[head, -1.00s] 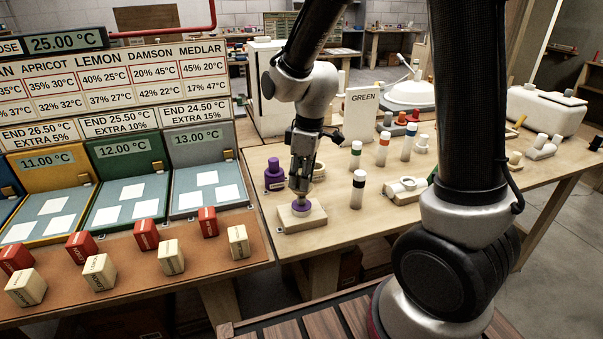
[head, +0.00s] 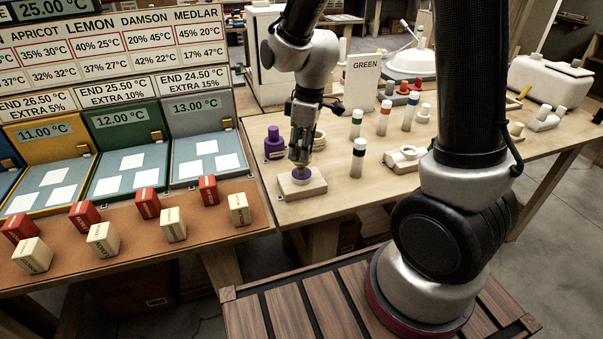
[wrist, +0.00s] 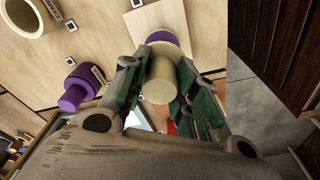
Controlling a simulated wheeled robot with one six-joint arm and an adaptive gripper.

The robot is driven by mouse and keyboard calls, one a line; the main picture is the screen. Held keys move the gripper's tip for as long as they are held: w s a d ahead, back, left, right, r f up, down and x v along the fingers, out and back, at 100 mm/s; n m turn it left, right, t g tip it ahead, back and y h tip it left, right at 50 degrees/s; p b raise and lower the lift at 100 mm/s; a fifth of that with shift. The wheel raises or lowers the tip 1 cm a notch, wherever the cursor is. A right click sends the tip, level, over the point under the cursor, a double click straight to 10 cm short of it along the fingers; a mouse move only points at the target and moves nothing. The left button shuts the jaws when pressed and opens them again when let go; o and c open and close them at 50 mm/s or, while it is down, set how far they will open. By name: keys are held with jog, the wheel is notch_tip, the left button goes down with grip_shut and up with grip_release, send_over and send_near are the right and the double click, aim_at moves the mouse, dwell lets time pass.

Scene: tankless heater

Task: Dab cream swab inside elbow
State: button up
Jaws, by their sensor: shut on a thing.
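My gripper (head: 301,160) points down and is shut on a cream cylindrical piece, likely the cream swab (wrist: 157,85), which shows between its green-padded fingers in the wrist view. Below it is a round purple pad (head: 302,181) on a pale wooden block (head: 313,189). The swab's lower end is at the pad, but I cannot tell whether they touch. The purple pad partly shows behind the swab in the wrist view (wrist: 163,38). A cream fitting on a plate (head: 405,156), possibly the elbow, lies to the right; its opening is hard to make out.
A purple bottle (head: 274,144) stands just left of my gripper. Capped cylinders stand right, including a black-banded one (head: 358,158) and a green-banded one (head: 356,124). A GREEN sign (head: 361,85) is behind. Red and cream blocks line the left bench. Bare tabletop (head: 335,175) lies between block and cylinders.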

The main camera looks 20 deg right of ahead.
jog(key=shift+f, duration=0.65)
jog(key=shift+f, duration=0.3)
dwell(0.4)
jog(key=shift+r, duration=1.1)
dwell(1.1)
jog(key=shift+r, duration=3)
